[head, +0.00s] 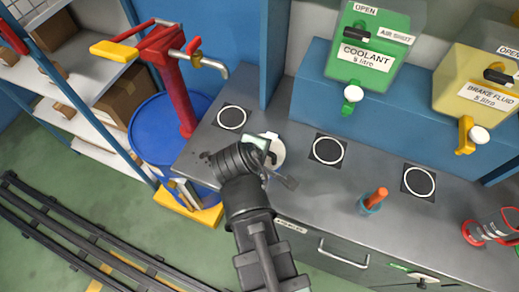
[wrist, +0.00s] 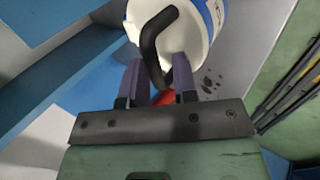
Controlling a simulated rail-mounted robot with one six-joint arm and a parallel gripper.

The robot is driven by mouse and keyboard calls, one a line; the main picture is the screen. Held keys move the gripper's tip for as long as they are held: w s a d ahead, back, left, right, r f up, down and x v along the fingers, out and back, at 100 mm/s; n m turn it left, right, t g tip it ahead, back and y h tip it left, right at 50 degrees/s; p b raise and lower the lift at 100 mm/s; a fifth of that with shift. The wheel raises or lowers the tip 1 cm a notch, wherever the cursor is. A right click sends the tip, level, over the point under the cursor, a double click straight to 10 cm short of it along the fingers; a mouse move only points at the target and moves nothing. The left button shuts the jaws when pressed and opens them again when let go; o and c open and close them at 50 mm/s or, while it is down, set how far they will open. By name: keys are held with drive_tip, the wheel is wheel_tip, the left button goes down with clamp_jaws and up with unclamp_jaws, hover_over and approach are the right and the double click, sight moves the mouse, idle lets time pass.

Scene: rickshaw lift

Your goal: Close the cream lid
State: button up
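A white-to-cream round container (wrist: 197,22) with a blue band shows at the top of the wrist view. A black curved handle (wrist: 152,42) stands in front of it. I cannot tell its lid apart from its body. In the head view a pale round thing (head: 277,153) on the grey bench is partly hidden behind my wrist. My gripper (wrist: 158,72) has its two fingers apart, with the lower end of the black handle between them. I cannot tell whether the fingers touch the handle. A small red thing (wrist: 163,98) shows just below it.
The grey bench (head: 310,190) has ring-marked black squares, such as this one (head: 327,150). A green coolant dispenser (head: 365,50) and a yellow brake fluid dispenser (head: 480,80) stand behind. A blue drum (head: 165,130) with a red pump (head: 180,95) stands left.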

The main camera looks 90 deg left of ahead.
drive_tip(key=o, duration=0.4)
drive_tip(key=shift+c, duration=0.2)
drive_tip(key=p+v, duration=0.8)
drive_tip(key=v, duration=0.2)
drive_tip(key=shift+d+r+p, duration=0.25)
drive_tip(key=shift+p, duration=0.05)
